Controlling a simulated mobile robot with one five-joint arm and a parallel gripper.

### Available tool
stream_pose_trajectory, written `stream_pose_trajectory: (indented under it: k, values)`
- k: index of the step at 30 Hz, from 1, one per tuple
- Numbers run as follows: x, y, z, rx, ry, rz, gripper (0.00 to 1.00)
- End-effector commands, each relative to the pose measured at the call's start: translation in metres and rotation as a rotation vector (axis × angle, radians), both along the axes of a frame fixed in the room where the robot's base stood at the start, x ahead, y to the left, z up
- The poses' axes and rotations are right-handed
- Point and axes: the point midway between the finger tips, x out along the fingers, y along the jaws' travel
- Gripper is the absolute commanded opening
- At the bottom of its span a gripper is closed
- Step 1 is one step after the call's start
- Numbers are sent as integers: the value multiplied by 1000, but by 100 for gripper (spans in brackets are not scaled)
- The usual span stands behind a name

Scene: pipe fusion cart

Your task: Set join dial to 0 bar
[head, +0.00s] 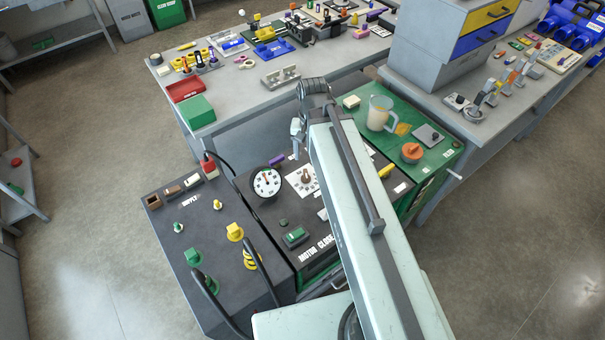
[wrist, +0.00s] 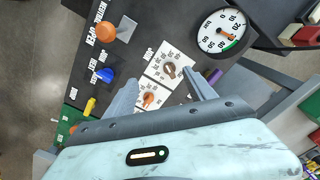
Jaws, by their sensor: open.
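The join dial (wrist: 171,72) is a brown knob on a white scale plate, with a label that seems to read JOIN beside it. It also shows in the head view (head: 304,179), left of my arm. Which mark its pointer is on is too small to read. My gripper (wrist: 160,79) is open and empty, its two fingers apart with the dial in view between them. I cannot tell how high the fingers are above the panel. In the head view my gripper (head: 297,134) is over the panel's back edge, partly hidden by my arm.
A round bar gauge (wrist: 221,31) is beside the dial. A second white plate with an orange knob (wrist: 149,98) is close to it. An orange lever knob (wrist: 104,33) and a blue knob (wrist: 104,74) are on the left. A black cable runs near the red block (head: 208,167).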

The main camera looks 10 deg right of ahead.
Motion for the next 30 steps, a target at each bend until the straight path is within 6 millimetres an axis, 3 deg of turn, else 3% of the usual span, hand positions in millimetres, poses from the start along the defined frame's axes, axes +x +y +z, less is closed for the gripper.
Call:
stream_pose_trajectory:
  k: [1, 3, 9, 12, 16, 23, 30]
  values:
    - [10, 0, -22, 0, 0, -142, 64]
    - [20, 0, -37, 1, -1, -384, 64]
    - [42, -1, -68, 2, -1, -978, 64]
    - [48, -1, -75, 3, -2, -1158, 64]
    - [50, 0, -76, 3, -2, -1264, 64]
    - [50, 0, -82, 3, -2, -1275, 64]
    - [50, 1, -118, 3, -2, -1273, 64]
